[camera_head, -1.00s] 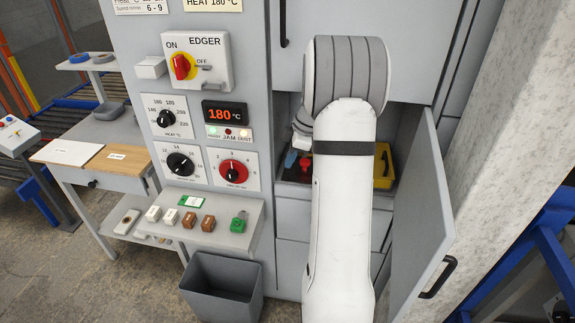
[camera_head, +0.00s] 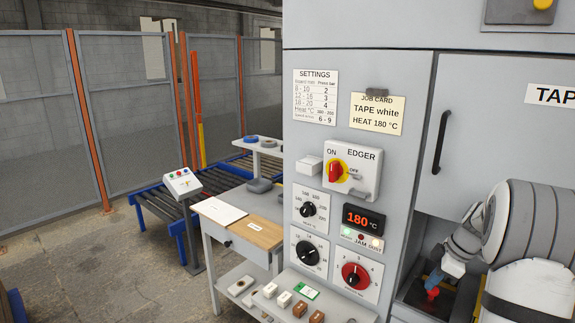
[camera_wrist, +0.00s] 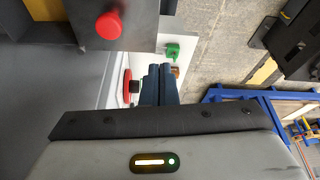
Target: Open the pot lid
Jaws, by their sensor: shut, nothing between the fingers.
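A red knob (camera_head: 432,293) shows inside the open cabinet bay at lower right in the head view. A round red knob (camera_wrist: 108,25) on a dark grey surface also shows at the top left of the wrist view, apart from my fingers. It may be the pot lid's knob; the pot itself cannot be made out. My gripper (camera_wrist: 160,85) has its dark blue fingers together, with nothing between them. In the head view its blue fingertips (camera_head: 437,277) are close to the red knob; whether they touch it cannot be told there. My arm hides much of the bay.
The control panel (camera_head: 345,215) stands left of the bay, with dials and a switch. A shelf (camera_head: 330,300) with small blocks juts out below it. A side table (camera_head: 235,222) and a roller conveyor (camera_head: 160,205) stand further left, with open floor in front.

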